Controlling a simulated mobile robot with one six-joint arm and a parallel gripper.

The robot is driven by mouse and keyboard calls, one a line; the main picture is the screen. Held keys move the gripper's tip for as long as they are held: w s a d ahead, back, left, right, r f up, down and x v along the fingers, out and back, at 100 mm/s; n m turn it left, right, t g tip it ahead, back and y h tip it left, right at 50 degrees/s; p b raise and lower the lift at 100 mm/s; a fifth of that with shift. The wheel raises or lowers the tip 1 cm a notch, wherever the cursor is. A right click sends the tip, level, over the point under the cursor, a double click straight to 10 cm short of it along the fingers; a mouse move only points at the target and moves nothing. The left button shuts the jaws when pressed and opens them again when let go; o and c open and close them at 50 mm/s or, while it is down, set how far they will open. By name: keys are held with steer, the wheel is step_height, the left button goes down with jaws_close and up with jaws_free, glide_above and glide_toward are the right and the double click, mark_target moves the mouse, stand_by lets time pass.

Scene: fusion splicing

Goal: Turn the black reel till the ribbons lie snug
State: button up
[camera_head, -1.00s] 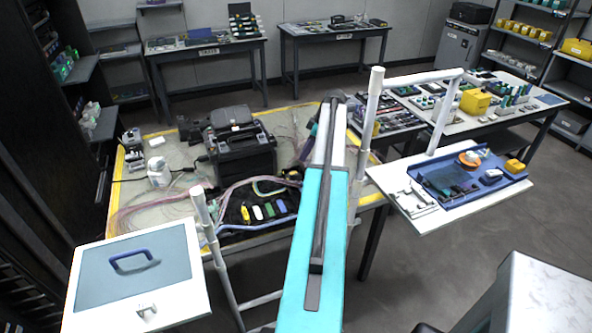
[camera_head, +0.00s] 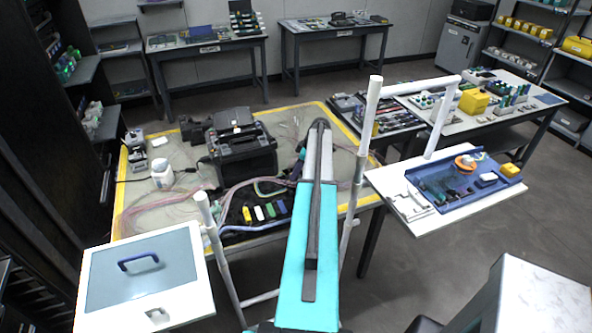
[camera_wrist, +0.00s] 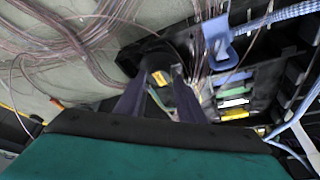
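My gripper (camera_wrist: 161,75) shows in the wrist view with its two dark fingers apart. A black part (camera_wrist: 150,55), possibly the black reel, lies just beyond the fingertips, and a small yellow piece (camera_wrist: 160,78) shows between them. I cannot tell whether the fingers touch it. Thin brownish ribbons (camera_wrist: 85,35) run loosely over the pale mat at the upper left of the wrist view. They also show as a pinkish bundle (camera_head: 165,212) on the table in the head view. There, my teal arm hides the gripper's tips, and I cannot pick out the reel.
A black splicing machine (camera_head: 243,155) stands on the yellow-edged table (camera_head: 125,200). A black tray (camera_wrist: 262,75) holds coloured pieces, with a blue clip (camera_wrist: 219,45) near it. White posts (camera_head: 360,160) rise near my arm. A blue tray (camera_head: 455,200) sits at right.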

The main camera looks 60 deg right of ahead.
steer(key=shift+w+f, duration=0.15)
steer(key=shift+f, duration=0.3)
steer(key=shift+c, duration=0.4)
steer(key=c, duration=0.7)
